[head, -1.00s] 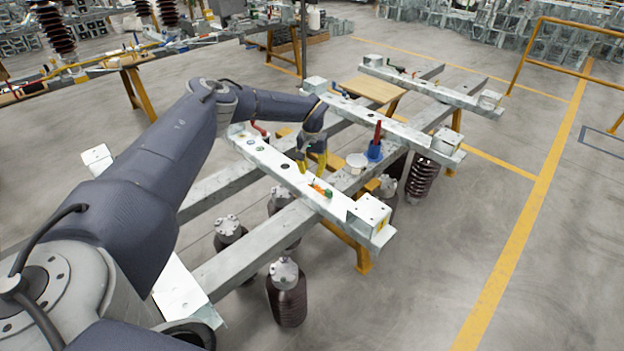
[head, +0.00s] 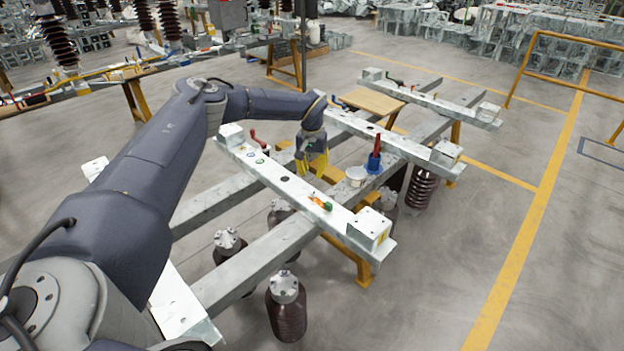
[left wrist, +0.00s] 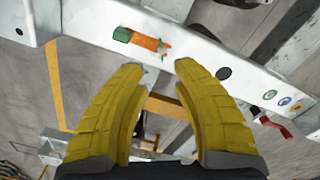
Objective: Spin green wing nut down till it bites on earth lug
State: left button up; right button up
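A small green piece (head: 328,206), which looks like the wing nut, sits on the pale steel beam (head: 270,170) beside an orange piece (head: 316,200). I cannot tell whether the orange piece is the earth lug. In the left wrist view the green piece (left wrist: 122,35) and orange piece (left wrist: 150,43) lie on the beam beyond my fingertips. My left gripper (head: 311,170) has yellow fingers and is open and empty, near the beam's far side, apart from the nut. Its fingers spread wide in the left wrist view (left wrist: 160,72). The nut's thread is too small to see. My right gripper is not in view.
A block (head: 369,228) stands on the beam's near end. Brown insulators (head: 286,310) stand below. Open floor lies at right.

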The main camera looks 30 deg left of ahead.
pick_arm(q)
notch_tip(320, 180, up, 5)
jog(key=n, duration=3.6)
send_over(312, 196)
notch_tip(312, 196, down, 17)
jog(key=shift+r, duration=0.1)
grip_shut()
